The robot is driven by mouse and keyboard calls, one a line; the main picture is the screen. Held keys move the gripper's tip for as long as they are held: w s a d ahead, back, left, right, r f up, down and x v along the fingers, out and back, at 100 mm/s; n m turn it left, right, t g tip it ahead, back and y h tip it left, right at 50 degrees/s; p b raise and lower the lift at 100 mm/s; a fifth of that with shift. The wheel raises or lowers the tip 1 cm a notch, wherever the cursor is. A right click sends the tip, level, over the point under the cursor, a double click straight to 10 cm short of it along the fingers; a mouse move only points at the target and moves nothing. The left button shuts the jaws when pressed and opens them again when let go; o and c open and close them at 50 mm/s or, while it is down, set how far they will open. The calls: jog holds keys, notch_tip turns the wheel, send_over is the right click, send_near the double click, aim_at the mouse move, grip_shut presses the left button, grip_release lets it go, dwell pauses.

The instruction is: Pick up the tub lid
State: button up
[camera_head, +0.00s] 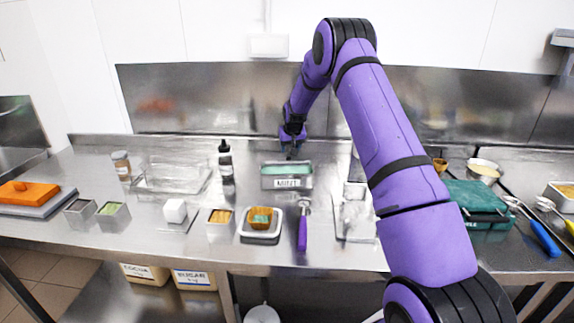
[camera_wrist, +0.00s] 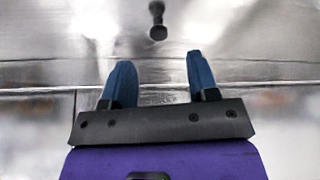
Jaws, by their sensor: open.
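I cannot tell for sure which thing is the tub lid. A clear shallow rectangular piece (camera_head: 172,179) lies on the counter at left, and another clear piece (camera_head: 355,218) lies right of centre, partly beside my arm. A metal tub (camera_head: 287,183) with a white label and green contents stands at the centre. My gripper (camera_head: 290,154) is near the tub's back edge in the head view, apart from both clear pieces. In the wrist view its blue fingers (camera_wrist: 160,60) are spread with nothing between them.
A black bottle (camera_head: 226,163) stands left of the tub. A white tray (camera_head: 259,236) and a purple-handled scoop (camera_head: 303,228) lie in front. A dark green case (camera_head: 473,204) is at right. The steel backsplash (camera_head: 200,96) rises behind. In the wrist view a dark rounded thing (camera_wrist: 157,24) is unclear.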

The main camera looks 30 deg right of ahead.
aim_at(289, 158)
jog(key=shift+x, duration=3.2)
jog(key=shift+c, duration=0.5)
grip_shut()
